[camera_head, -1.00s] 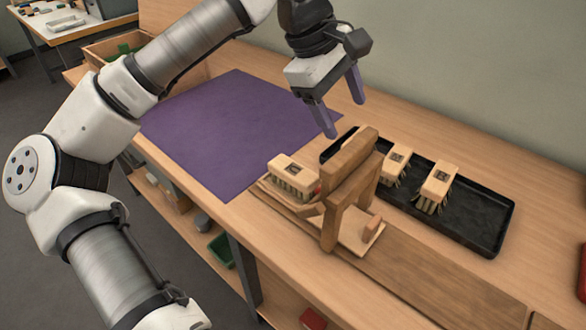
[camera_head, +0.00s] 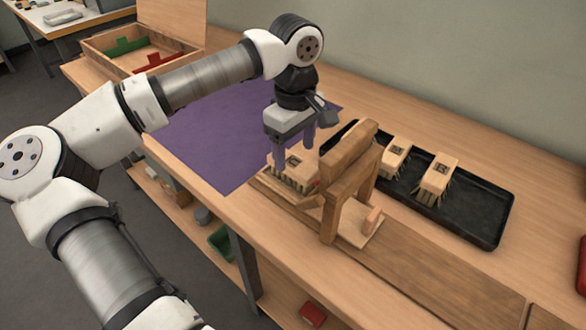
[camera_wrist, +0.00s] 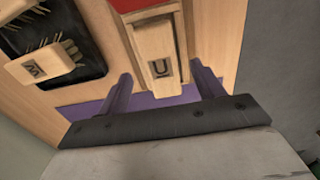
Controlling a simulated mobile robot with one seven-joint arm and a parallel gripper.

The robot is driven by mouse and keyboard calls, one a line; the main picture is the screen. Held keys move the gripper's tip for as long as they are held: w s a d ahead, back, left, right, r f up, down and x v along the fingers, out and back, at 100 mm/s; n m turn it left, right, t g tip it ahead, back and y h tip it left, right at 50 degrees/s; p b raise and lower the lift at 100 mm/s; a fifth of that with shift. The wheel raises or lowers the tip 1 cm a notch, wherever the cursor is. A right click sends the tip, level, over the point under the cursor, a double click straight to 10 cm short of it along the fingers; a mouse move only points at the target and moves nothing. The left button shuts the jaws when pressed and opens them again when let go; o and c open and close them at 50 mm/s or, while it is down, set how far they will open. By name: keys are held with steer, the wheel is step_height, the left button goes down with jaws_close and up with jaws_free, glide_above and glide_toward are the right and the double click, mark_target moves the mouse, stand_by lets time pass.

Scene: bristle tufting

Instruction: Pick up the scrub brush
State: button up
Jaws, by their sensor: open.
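In the wrist view my gripper's purple fingers (camera_wrist: 161,72) stand apart, one on each side of the brush's near end. I cannot tell whether they touch it. Part of the brush is hidden by a finger in the head view.
A black tray (camera_head: 478,222) right of the jig holds two similar brushes (camera_head: 396,157), (camera_head: 437,177). A purple mat (camera_head: 205,150) lies left, clear on top. An open wooden box (camera_head: 105,62) with green and red pieces stands at the back left.

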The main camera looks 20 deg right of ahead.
mark_target(293, 161)
step_height(293, 161, down, 4)
steer(key=shift+w+a+f, duration=0.1)
steer(key=shift+w+f, duration=0.05)
steer(key=shift+f, duration=0.05)
steer(key=shift+c, duration=0.2)
steer(key=c, duration=1.2)
steer(key=shift+o, duration=0.2)
steer(key=shift+r, duration=0.15)
